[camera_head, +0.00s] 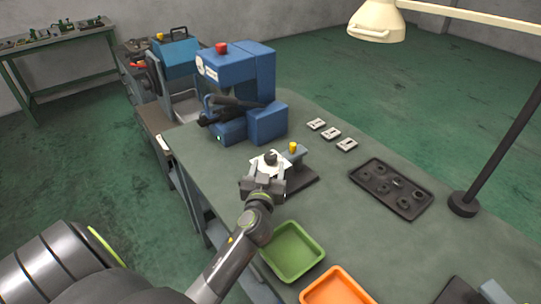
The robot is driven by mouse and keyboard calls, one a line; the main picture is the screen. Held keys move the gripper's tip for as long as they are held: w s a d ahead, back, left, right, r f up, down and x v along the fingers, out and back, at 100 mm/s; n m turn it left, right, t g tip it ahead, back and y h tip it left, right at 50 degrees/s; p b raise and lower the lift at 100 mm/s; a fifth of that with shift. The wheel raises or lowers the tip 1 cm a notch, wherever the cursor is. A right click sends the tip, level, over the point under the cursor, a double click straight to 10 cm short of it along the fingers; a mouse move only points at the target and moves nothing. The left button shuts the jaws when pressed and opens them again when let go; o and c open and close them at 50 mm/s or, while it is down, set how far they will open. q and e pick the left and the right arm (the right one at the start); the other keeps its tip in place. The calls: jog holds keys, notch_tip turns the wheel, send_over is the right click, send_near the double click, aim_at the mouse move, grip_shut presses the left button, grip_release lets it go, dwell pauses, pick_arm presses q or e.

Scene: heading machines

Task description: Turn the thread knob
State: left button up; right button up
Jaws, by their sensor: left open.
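A small fixture (304,183) with a dark base plate stands on the green table (300,118). On it are a dark round knob (270,156) on a light plate and a small yellow-topped part (293,147) on a grey block. I cannot tell for sure which of these is the thread knob. My left gripper (269,167) is open at the near side of the fixture, its fingers by the dark knob. Whether they touch it is too small to tell. The gripper hides part of the fixture. My right gripper is not in view.
A blue machine (240,85) with a red button stands behind the fixture. A green tray (293,252) and an orange tray (337,289) lie in front. A dark tray (417,208) of round parts and a lamp base (463,204) are at the right.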

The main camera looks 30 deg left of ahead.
aim_at(269, 160)
pick_arm(q)
jog(key=p+x, duration=0.1)
jog(key=x, duration=0.4)
jog(key=shift+w+a, duration=0.2)
jog(key=shift+w, duration=0.15)
jog(key=c, duration=0.9)
jog(key=shift+c, duration=0.2)
